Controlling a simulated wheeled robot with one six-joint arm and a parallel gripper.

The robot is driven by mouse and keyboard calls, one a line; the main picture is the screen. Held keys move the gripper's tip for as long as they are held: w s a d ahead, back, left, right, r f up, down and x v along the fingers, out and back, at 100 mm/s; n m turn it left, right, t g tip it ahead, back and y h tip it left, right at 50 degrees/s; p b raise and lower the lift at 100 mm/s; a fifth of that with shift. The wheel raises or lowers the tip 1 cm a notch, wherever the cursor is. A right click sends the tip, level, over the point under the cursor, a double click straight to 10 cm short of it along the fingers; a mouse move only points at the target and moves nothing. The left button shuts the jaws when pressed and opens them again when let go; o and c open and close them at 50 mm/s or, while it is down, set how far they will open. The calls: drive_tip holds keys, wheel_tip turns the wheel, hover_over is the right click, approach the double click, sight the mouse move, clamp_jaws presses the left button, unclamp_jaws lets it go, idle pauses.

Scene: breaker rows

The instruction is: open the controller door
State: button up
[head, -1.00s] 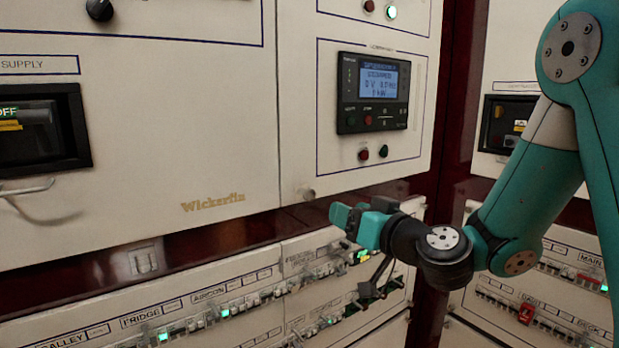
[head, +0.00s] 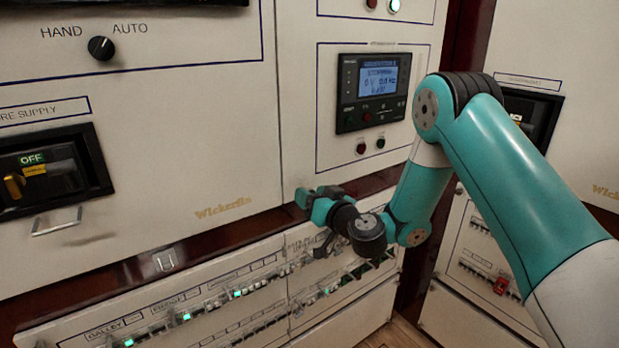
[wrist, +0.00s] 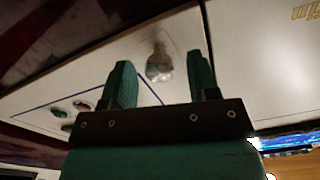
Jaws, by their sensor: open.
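The controller door (head: 400,155) is a cream panel with a blue outline and a dark display unit (head: 373,92). It looks closed, flush with the panel to its left. A small round knob (wrist: 159,62) shows in the wrist view near the door's corner. My gripper (head: 317,194) has teal fingers and is at the door's lower left corner. In the wrist view my gripper (wrist: 160,78) is open, with the knob showing between its two fingers. I cannot tell how deep the knob sits between them. In the head view my gripper hides the knob.
The left panel has a HAND/AUTO switch (head: 101,47) and an OFF breaker (head: 48,175) with a metal handle (head: 57,221). Breaker rows (head: 215,300) lie below my gripper. Another cabinet (head: 485,245) stands at right, behind my arm.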

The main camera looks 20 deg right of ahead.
drive_tip(key=shift+w+a+p, duration=0.2)
drive_tip(key=shift+w+p, duration=0.2)
drive_tip(key=shift+w, duration=0.3)
clamp_jaws()
